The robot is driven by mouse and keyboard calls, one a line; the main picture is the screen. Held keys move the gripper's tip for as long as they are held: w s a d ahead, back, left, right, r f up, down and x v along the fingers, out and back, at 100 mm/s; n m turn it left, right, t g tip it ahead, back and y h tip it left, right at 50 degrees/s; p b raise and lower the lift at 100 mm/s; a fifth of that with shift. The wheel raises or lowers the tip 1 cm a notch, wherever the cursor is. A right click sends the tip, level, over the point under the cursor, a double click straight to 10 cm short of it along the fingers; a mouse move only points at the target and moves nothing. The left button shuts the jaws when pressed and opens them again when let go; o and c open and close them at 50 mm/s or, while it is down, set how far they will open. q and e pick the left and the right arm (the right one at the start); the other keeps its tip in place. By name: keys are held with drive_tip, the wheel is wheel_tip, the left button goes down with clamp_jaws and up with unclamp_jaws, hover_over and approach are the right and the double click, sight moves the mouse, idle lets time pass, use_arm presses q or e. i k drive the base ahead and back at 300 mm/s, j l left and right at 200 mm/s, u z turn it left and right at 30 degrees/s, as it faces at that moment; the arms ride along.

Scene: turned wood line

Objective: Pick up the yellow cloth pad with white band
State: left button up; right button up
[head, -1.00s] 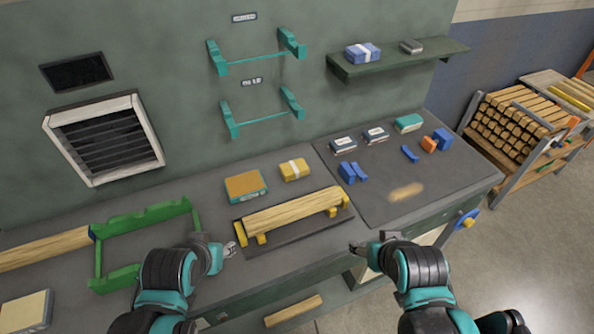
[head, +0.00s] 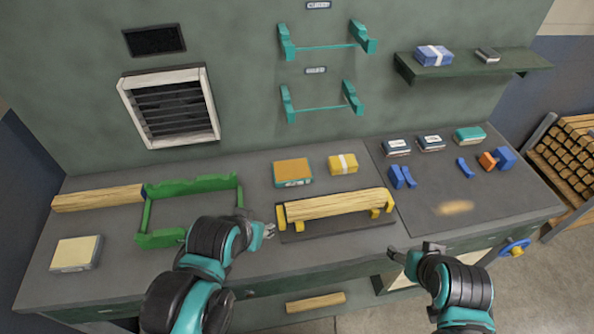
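The yellow cloth pad with white band (head: 343,164) lies on the bench top near the wall, behind the yellow cradle and to the right of an orange-topped teal block (head: 292,172). Nothing covers it. My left gripper (head: 269,231) is in front of the cradle's left end, apart from the pad and with nothing visible in it. My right gripper (head: 393,252) is at the bench's front edge, to the right of the cradle, and also apart from the pad. The fingers of both are too small to judge their opening.
A pale wooden length (head: 335,205) rests on the yellow cradle between my grippers and the pad. A green frame (head: 190,207) stands at left. Blue blocks (head: 402,177) lie right of the pad. A shelf (head: 470,66) and teal wall brackets (head: 325,108) are above.

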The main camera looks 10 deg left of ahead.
sight(340, 165)
drive_tip(key=i+l+u, duration=0.25)
drive_tip(key=l, duration=0.15)
drive_tip(key=l+u, duration=0.25)
drive_tip(key=l, duration=0.2)
drive_tip(key=i+l+u, duration=0.25)
drive_tip(key=l, duration=0.2)
drive_tip(key=k, duration=0.1)
